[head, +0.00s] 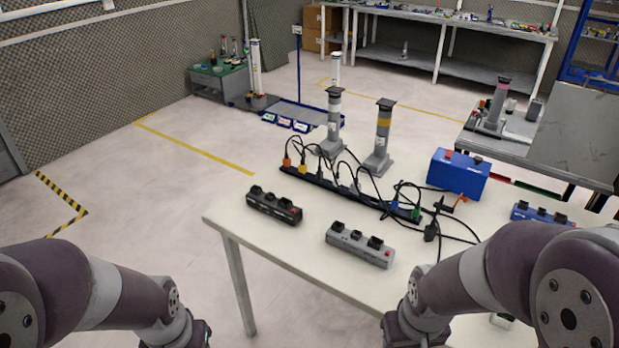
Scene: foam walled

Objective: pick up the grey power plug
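A long black power strip (375,202) lies across the white table (237,214) with several plugs and black cables in it. Its plugs include an orange one (287,162), a yellow one (303,169), a blue one (394,206) and a green one (416,213). A small greyish plug (355,187) seems to sit near the middle of the strip; it is too small to be sure of its colour. A separate grey power strip (345,244) with black sockets lies nearer the front edge. My arms come in at the lower left and lower right; neither gripper's fingers show.
A black strip (262,205) lies at the table's left. Two grey posts (333,130) (380,145) stand behind the long strip. A blue box (458,175) and loose cables are on the right, with a blue strip (541,214) farther right. The table's front left is bare.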

